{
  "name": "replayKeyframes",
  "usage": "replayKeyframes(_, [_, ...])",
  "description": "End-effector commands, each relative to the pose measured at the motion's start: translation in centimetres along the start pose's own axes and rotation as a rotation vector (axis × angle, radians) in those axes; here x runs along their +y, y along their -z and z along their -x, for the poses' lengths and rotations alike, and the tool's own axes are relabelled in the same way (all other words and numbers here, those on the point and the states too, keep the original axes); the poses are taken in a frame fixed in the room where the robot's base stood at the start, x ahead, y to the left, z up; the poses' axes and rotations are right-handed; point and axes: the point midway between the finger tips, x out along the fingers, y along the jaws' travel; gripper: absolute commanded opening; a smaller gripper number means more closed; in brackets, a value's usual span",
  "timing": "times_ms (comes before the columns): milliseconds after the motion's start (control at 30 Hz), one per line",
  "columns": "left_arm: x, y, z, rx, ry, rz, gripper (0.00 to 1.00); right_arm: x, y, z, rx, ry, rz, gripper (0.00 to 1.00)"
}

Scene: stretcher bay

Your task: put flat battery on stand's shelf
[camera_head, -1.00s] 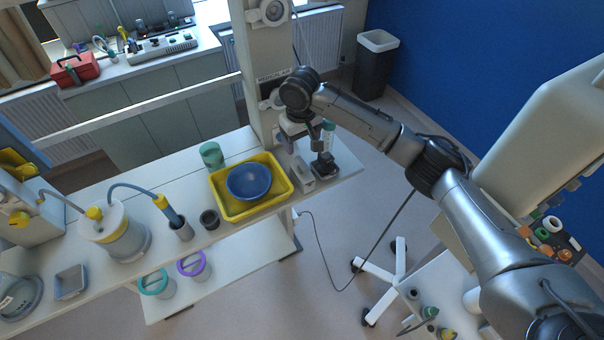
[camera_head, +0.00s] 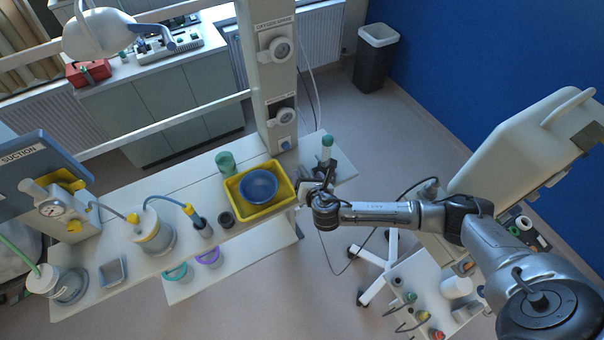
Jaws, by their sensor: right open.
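My right gripper (camera_head: 316,183) is open over the right end of the white shelf (camera_head: 185,214), just right of the yellow tray. Its wrist and fingers hide much of the small items there. A white cylinder with a green top (camera_head: 327,148) stands upright just behind the gripper. I cannot tell for sure which item is the flat battery; a pale block beside the tray is mostly covered by the gripper. The wheeled stand (camera_head: 373,290) is at lower right, its white shelf (camera_head: 432,278) holding several small items. My left gripper is not in view.
The yellow tray (camera_head: 233,198) holds a blue bowl (camera_head: 258,186), close left of the gripper. A green cup (camera_head: 226,162) is behind it. A cable hangs between shelf and stand. A white column (camera_head: 268,70) rises behind.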

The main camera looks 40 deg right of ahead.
Motion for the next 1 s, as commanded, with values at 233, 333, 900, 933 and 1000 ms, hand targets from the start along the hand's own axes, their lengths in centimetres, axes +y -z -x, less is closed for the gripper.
replayKeyframes(233, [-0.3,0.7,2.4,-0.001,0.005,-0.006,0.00,-2.4,2.3,4.2,-0.006,-0.081,0.442,0.70])
replayKeyframes(333, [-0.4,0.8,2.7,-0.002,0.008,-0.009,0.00,-2.9,2.9,5.0,-0.010,-0.098,0.532,0.70])
replayKeyframes(900, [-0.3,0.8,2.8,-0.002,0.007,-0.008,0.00,-2.4,3.4,-1.9,-0.016,-0.109,0.597,0.70])
replayKeyframes(933, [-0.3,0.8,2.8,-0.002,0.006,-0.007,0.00,-2.4,3.4,-2.2,-0.015,-0.109,0.597,0.70])
replayKeyframes(1000, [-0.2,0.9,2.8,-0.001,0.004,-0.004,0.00,-2.3,3.4,-2.7,-0.015,-0.110,0.596,0.70])
